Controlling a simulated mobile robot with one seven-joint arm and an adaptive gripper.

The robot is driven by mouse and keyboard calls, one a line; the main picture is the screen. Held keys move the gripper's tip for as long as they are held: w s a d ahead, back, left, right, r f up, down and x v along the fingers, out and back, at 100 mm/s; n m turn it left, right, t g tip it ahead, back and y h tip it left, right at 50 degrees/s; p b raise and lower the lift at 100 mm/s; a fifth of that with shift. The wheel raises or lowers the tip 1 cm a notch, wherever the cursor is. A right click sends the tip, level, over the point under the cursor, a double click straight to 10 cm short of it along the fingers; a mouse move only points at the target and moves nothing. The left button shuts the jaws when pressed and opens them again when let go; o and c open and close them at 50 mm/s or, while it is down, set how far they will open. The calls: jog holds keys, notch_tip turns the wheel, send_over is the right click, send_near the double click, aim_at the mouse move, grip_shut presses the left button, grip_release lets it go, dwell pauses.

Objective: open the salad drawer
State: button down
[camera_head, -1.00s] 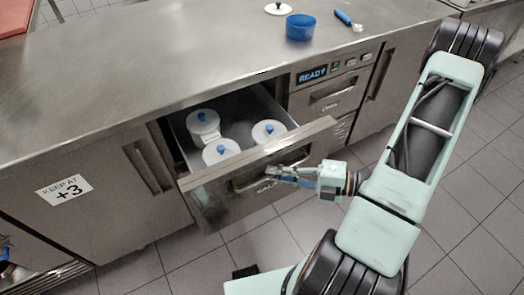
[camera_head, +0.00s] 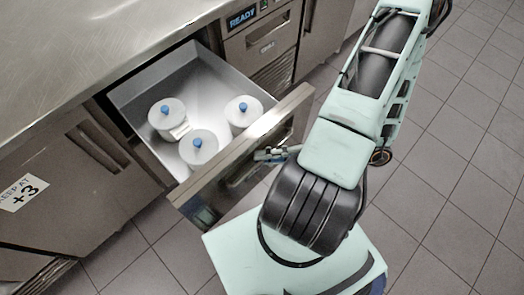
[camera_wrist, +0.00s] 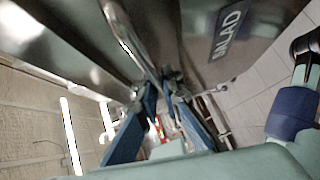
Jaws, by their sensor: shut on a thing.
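The salad drawer (camera_head: 207,189) stands well out from the steel counter, its inside open to view. It holds three white lidded tubs with blue knobs: one at the left (camera_head: 165,118), one nearer the front (camera_head: 198,150) and one at the right (camera_head: 243,115). My gripper (camera_head: 262,155) is at the drawer front, partly hidden by my arm. In the wrist view its blue fingers (camera_wrist: 166,84) are closed on the drawer's metal bar handle (camera_wrist: 137,40). A dark label (camera_wrist: 228,28) ending in "LAD" shows on the drawer front beside it.
The counter top (camera_head: 90,45) runs above the drawer. A unit with a "READY" display (camera_head: 242,18) is at right. Tiled floor (camera_head: 450,130) lies clear at right.

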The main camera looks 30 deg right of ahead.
jog(key=c, duration=2.1)
grip_release()
jog(key=v, duration=1.2)
